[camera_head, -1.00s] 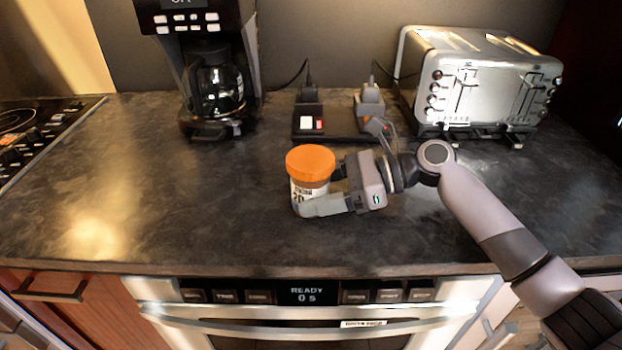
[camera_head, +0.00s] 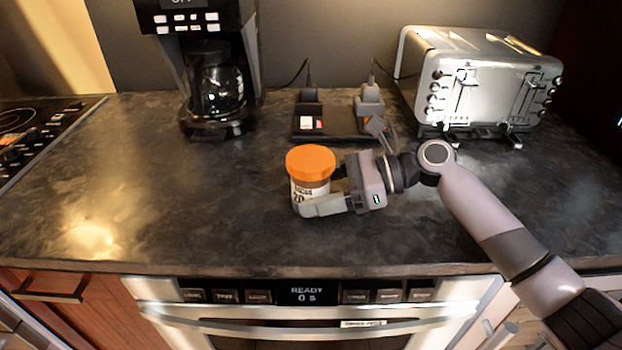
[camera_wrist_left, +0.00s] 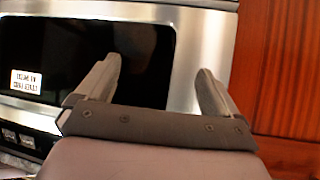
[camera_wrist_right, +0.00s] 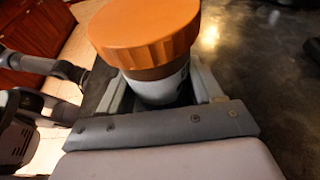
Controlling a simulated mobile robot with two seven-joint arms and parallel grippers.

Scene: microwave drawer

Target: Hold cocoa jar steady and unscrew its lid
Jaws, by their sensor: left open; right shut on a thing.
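The cocoa jar (camera_head: 308,188) stands upright on the dark counter in the head view, with a white printed label. Its orange lid (camera_head: 310,162) sits on top. My right gripper (camera_head: 322,190) is shut on the jar's body from the right, below the lid. In the right wrist view the jar (camera_wrist_right: 160,88) is between the two fingers, and the orange lid (camera_wrist_right: 143,30) rises above them. My left gripper (camera_wrist_left: 160,82) is open and empty in its wrist view, in front of the microwave drawer front and a wooden cabinet. It is not in the head view.
A coffee maker (camera_head: 212,90) stands at the back left. A silver toaster (camera_head: 480,85) is at the back right, with a plug strip (camera_head: 340,122) between them. A cooktop (camera_head: 30,125) lies far left. The microwave drawer (camera_head: 310,318) is below the counter edge. Counter left of the jar is clear.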

